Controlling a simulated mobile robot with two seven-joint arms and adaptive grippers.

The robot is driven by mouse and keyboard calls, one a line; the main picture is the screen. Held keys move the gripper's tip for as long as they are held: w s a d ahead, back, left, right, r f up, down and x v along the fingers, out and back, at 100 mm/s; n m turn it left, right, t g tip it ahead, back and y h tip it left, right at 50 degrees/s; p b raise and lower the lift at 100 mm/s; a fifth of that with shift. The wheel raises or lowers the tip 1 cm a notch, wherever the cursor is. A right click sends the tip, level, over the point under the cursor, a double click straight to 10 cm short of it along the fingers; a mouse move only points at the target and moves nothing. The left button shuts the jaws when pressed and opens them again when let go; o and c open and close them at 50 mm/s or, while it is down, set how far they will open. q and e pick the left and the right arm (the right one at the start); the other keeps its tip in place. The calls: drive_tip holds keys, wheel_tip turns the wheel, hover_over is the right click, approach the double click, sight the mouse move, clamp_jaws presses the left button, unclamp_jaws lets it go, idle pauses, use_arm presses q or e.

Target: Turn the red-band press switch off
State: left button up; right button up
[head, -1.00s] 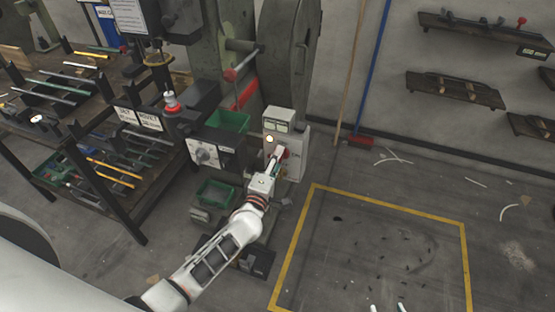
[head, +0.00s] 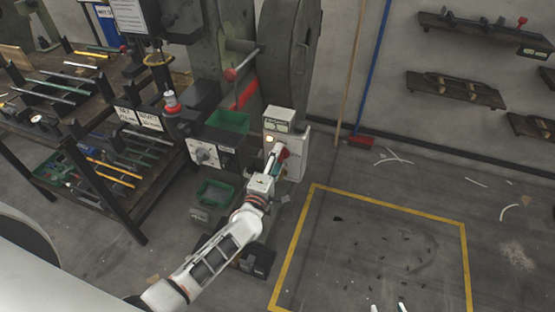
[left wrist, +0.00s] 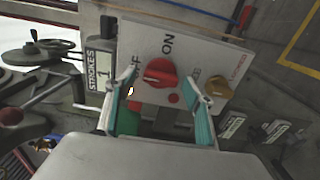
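The press with a red band (head: 245,95) on its column stands in the middle of the head view. Its grey control box (head: 298,160) is on the right side of the press. In the left wrist view, the red rotary switch (left wrist: 160,73) sits on the box's panel, with ON above it and a partly hidden OFF to its left. I cannot tell clearly which label it points to. My left gripper (head: 275,160) is at the panel; its teal fingers (left wrist: 160,110) are apart, below and to either side of the switch. My right gripper (head: 388,307) shows only two separated tips.
A brass-coloured knob (left wrist: 217,87) and a STROKES counter (left wrist: 102,78) flank the switch. A green bin (head: 215,194) is left of my left arm. A tool rack (head: 100,140) stands further left. The yellow-outlined floor (head: 380,250) is largely clear.

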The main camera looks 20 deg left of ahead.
use_arm(q)
drive_tip(key=s, duration=1.2)
drive_tip(key=shift+a, duration=0.2)
use_arm(e)
drive_tip(key=shift+f, duration=0.1)
use_arm(q)
drive_tip(key=s+f+m+g+h+p, duration=0.1)
drive_tip(key=s+f+m+g, duration=0.2)
drive_tip(key=s+m, duration=0.7)
drive_tip(key=s+f+m+g+h+p, duration=0.1)
drive_tip(key=s+f+m+g, duration=0.3)
drive_tip(key=s+f+m, duration=0.3)
drive_tip(key=s+m, duration=0.4)
drive_tip(key=m, duration=0.1)
drive_tip(key=shift+s+d+f+g, duration=0.15)
drive_tip(key=shift+d+f+g, duration=0.05)
drive_tip(key=shift+g, duration=0.1)
use_arm(e)
drive_tip(key=shift+s+a+r, duration=0.2)
drive_tip(key=shift+s+r, duration=0.1)
drive_tip(key=shift+r, duration=0.2)
